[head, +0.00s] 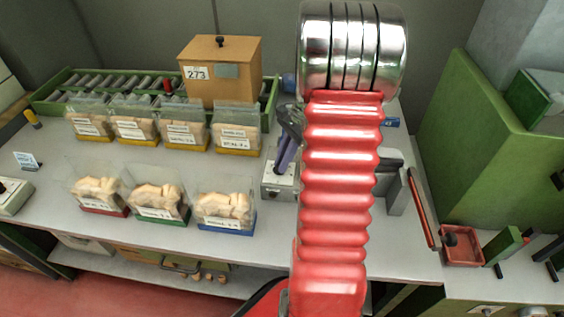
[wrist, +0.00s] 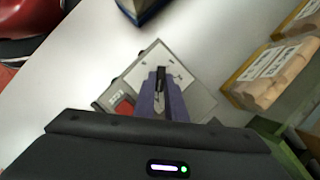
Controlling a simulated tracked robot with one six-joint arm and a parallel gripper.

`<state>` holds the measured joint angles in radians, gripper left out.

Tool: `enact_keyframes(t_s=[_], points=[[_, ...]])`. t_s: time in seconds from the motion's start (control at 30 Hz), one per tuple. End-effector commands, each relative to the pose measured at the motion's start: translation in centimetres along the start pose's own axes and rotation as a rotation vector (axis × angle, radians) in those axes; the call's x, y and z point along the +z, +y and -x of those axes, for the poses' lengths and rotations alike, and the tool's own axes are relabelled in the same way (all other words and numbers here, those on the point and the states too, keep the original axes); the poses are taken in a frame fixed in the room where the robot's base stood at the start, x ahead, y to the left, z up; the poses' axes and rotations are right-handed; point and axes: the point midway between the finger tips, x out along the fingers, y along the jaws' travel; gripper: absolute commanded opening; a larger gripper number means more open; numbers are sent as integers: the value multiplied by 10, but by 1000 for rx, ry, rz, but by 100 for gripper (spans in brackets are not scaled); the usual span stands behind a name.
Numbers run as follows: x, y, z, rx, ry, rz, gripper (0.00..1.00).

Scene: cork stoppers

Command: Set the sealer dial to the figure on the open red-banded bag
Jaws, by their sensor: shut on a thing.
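The sealer dial is a small black knob (wrist: 160,74) on a white plate on a grey box (wrist: 195,95). In the head view the box (head: 270,192) stands left of my arm. My gripper (wrist: 160,84), with purple fingers, is shut on the knob; its fingers (head: 280,170) also show at the box in the head view. The fingers hide much of the dial, and I cannot read its setting. The open red-banded bag (head: 98,187) stands at the front left of the bench, with pale corks inside. Its label is too small to read.
Open bags with a green band (head: 157,198) and a blue band (head: 225,205) stand beside it. Several yellow-banded bags (head: 185,132) stand behind. A wooden box marked 273 (head: 220,75) is at the back. A red tray (head: 461,250) is at right.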

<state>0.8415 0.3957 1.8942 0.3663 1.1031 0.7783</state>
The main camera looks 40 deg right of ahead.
Motion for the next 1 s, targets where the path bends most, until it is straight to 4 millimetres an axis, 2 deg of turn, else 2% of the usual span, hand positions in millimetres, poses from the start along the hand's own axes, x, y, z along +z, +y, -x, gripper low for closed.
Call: enact_keyframes(t_s=[0.53, 0.57, 0.8, 1.0], points=[[-1, 3, -3, 26, -3, 38, 0], [-1, 3, -3, 26, -3, 38, 12], [-1, 2, -2, 22, -2, 37, 28], [0, 1, -2, 20, -1, 37, 30]])
